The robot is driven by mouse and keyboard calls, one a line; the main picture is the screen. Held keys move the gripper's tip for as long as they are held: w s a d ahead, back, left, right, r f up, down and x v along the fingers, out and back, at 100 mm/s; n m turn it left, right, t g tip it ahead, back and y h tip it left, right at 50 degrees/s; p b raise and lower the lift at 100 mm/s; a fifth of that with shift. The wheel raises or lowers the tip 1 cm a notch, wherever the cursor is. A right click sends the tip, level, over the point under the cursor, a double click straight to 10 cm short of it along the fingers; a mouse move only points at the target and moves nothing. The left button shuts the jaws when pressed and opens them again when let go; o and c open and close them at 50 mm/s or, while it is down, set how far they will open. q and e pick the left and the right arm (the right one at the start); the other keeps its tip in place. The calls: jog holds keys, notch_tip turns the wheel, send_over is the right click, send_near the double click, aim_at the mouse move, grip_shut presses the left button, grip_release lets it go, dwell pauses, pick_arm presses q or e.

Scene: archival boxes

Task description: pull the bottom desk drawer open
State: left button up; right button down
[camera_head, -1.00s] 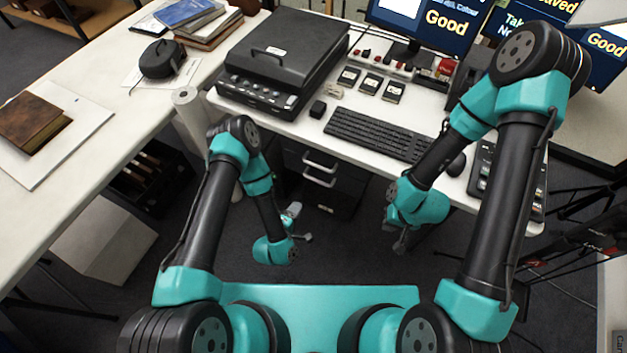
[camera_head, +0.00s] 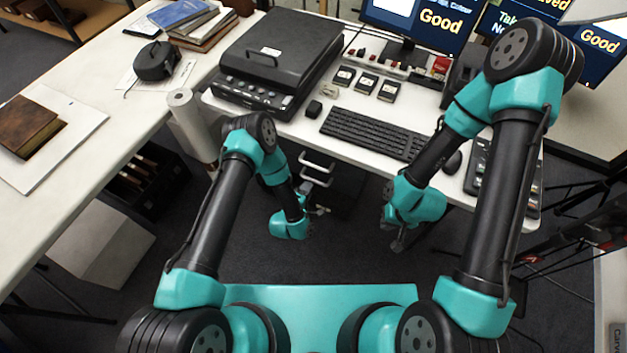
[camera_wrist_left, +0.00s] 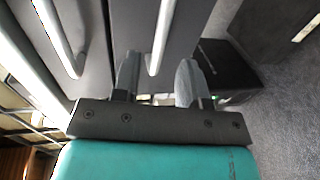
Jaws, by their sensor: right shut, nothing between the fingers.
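The dark drawer unit (camera_head: 345,186) stands under the desk, with pale bar handles on its front. Two upper handles (camera_head: 318,160) show in the head view; the lower front is partly hidden by my left arm. My left gripper (camera_head: 314,208) is at the unit's lower front. In the left wrist view, its two fingers (camera_wrist_left: 157,82) are open, one on each side of the bottom drawer's handle (camera_wrist_left: 160,35). I cannot tell whether they touch it. Another drawer handle (camera_wrist_left: 60,38) lies to its left. My right gripper (camera_head: 398,242) is shut and empty, right of the unit.
The white desk (camera_head: 300,128) above holds a keyboard (camera_head: 372,134) and a black case (camera_head: 280,50). A white paper roll (camera_head: 190,122) stands left of my left arm. Dark carpet (camera_head: 330,258) in front of the unit is clear.

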aim_at(314, 180)
pick_arm(q)
jog(key=x, duration=0.6)
grip_shut()
dwell(0.3)
